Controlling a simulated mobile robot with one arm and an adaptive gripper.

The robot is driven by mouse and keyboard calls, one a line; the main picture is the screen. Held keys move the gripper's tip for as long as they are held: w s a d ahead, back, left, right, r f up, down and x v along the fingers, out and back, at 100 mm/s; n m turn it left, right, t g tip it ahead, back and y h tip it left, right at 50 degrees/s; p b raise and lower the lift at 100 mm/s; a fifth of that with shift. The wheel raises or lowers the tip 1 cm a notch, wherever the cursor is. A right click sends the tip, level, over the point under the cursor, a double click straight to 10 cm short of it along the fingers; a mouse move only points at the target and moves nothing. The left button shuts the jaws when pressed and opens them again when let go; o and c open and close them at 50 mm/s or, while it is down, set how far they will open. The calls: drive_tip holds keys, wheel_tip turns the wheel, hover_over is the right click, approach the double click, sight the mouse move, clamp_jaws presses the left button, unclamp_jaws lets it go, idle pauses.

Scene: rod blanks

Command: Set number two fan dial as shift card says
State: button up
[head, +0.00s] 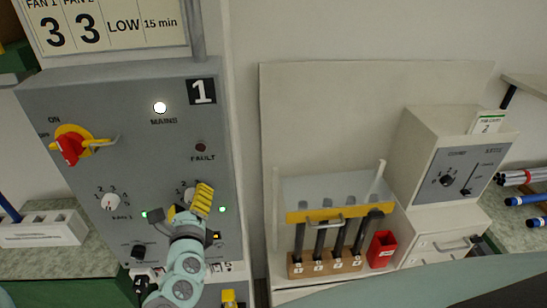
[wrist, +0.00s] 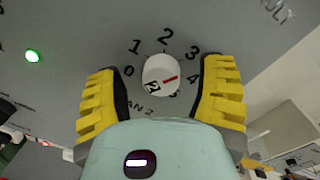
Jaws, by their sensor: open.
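The shift card (head: 122,45) at the top left of the head view reads 3 for fan 1, 3 for fan 2, LOW and 15 min. The fan 2 dial (wrist: 155,70) is a white round knob on the grey panel (head: 60,95), with numbers around it. Its red mark points right, close to the 4. In the head view the dial (head: 186,191) is partly hidden by my gripper (head: 192,198). In the wrist view my gripper (wrist: 160,92) is open, its yellow fingers on either side of the knob with gaps between.
The fan 1 dial (head: 110,202) is left of my gripper. A red-and-yellow mains switch (head: 71,146) is higher up. Green lamps (head: 223,209) flank the fan 2 dial. A rod rack (head: 325,268), red bin (head: 381,250) and control box (head: 455,160) stand to the right.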

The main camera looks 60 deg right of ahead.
drive_tip(key=shift+w+d, duration=0.15)
drive_tip(key=shift+d, duration=0.15)
drive_tip(key=shift+o, duration=0.4)
clamp_jaws()
drive_tip(key=shift+f, duration=0.1)
drive_tip(key=shift+a+f+b, duration=0.1)
drive_tip(key=shift+b, duration=0.3)
drive_tip(key=shift+n+b, duration=0.6)
drive_tip(key=shift+b, duration=0.05)
drive_tip(key=shift+c, duration=0.4)
unclamp_jaws()
drive_tip(key=shift+r, duration=0.2)
